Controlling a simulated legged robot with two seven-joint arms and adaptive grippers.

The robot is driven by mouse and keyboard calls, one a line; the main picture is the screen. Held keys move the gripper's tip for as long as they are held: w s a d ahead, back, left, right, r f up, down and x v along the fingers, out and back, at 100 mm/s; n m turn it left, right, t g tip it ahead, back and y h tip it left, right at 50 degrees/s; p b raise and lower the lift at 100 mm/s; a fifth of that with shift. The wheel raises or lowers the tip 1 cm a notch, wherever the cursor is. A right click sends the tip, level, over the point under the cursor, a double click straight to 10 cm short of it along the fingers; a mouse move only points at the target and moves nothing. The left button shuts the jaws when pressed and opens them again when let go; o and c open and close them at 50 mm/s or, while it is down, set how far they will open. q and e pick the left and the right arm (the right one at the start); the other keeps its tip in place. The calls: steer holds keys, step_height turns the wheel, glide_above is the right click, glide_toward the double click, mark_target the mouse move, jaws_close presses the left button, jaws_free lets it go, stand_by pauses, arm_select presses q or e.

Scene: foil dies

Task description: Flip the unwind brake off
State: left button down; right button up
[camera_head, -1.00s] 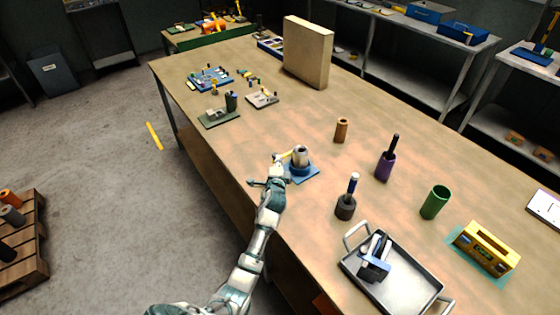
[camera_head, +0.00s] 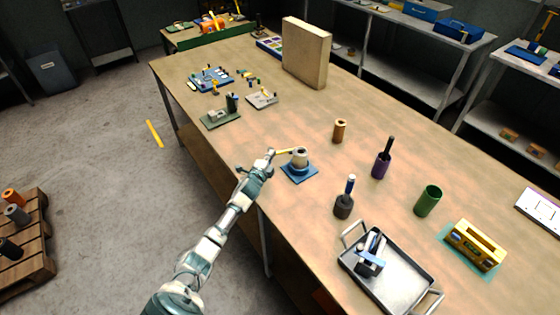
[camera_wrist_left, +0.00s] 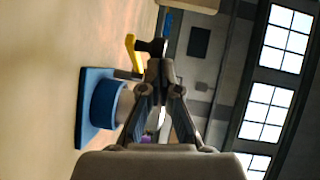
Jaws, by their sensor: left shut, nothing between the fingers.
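The unwind unit has a square blue base (camera_head: 300,173) with a blue collar and a pale roll core (camera_head: 299,157), near the table's front edge. Its yellow brake lever (camera_head: 284,151) sticks out to the left at the top. In the left wrist view the lever (camera_wrist_left: 135,53) shows just beyond the fingertips, with a dark piece at its end, and the blue base (camera_wrist_left: 92,108) lies to the left. My left gripper (camera_head: 270,154) is shut and empty, close to the lever's outer end. I cannot tell whether they touch. My right gripper is out of view.
A metal tray (camera_head: 350,266) holding a black and blue tool, a dark pot (camera_head: 343,206), a purple holder (camera_head: 381,165), a green cup (camera_head: 428,200) and a brown cylinder (camera_head: 339,131) stand to the right. A tan block (camera_head: 306,52) stands farther back.

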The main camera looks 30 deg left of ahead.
arm_select(q)
steer(key=shift+w+a+f, duration=0.1)
steer(key=shift+w+a, duration=0.2)
steer(key=shift+a, duration=0.35)
steer(key=shift+w+a+f, duration=0.1)
steer(key=shift+w+a, duration=0.2)
steer(key=shift+a, duration=0.3)
steer(key=shift+w+a, duration=0.1)
steer(key=shift+a, duration=0.1)
steer(key=shift+w, duration=0.15)
steer(key=shift+r, duration=0.15)
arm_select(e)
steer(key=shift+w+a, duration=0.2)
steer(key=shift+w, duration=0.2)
arm_select(q)
steer(key=shift+d, duration=0.1)
steer(key=shift+r, duration=0.1)
